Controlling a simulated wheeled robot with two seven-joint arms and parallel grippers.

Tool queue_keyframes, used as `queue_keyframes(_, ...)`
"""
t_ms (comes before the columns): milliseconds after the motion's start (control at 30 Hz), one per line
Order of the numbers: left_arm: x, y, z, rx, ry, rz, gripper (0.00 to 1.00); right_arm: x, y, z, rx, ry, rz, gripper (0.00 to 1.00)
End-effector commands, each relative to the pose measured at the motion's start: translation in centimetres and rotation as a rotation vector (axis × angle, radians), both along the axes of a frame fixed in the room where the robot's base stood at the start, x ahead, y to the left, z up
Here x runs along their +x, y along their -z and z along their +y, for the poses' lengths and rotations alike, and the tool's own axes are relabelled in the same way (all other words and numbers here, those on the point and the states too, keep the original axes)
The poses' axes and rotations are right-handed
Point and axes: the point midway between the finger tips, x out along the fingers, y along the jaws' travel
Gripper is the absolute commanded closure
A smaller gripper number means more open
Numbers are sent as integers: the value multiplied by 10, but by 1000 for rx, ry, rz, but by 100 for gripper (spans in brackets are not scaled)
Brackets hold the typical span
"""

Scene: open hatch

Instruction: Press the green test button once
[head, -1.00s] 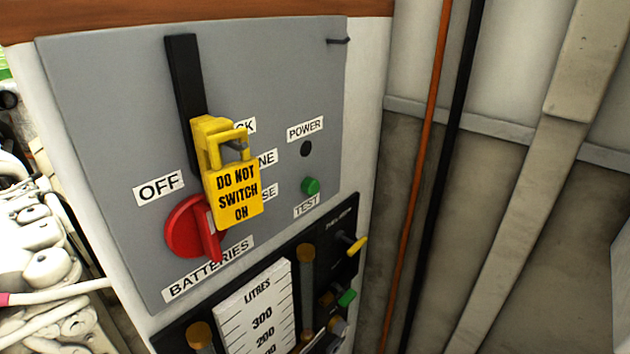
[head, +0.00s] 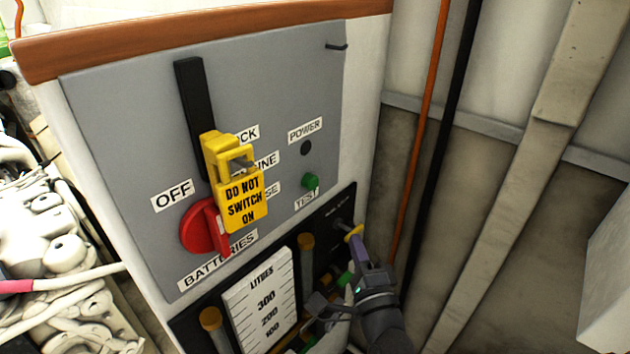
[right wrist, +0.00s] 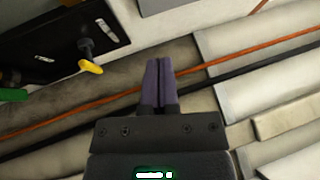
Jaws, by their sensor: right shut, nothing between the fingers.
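The green test button (head: 310,181) sits on the grey panel (head: 120,130), right of centre, just above the TEST label (head: 306,199) and below a dark round POWER lamp (head: 306,148). My right gripper (head: 356,242) is below and to the right of the button, near the yellow-handled valve on the lower black panel, and apart from the button. Its purple fingers are shut with nothing between them; they also show in the right wrist view (right wrist: 160,75). The button is not visible in the right wrist view. My left gripper is not in view.
A yellow valve handle (right wrist: 91,67) sticks out near the fingers. Orange (head: 424,120) and black (head: 445,130) pipes run along the wall at right.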

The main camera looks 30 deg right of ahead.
Motion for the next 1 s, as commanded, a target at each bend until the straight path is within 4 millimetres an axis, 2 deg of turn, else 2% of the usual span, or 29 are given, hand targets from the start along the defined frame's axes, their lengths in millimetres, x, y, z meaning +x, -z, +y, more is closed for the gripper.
queue_keyframes(33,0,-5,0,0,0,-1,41,-1,-20,-4,35,2,-61,100)
queue_keyframes(100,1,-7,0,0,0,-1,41,-4,-41,-8,82,3,-135,100)
queue_keyframes(267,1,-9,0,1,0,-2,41,-9,-66,-14,141,-1,-229,100)
queue_keyframes(667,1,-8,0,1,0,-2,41,-8,-68,-14,148,-2,-240,100)
queue_keyframes(767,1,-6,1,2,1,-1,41,-1,-67,-12,150,-2,-242,100)
queue_keyframes(1000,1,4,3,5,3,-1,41,32,-65,0,151,-2,-241,100)
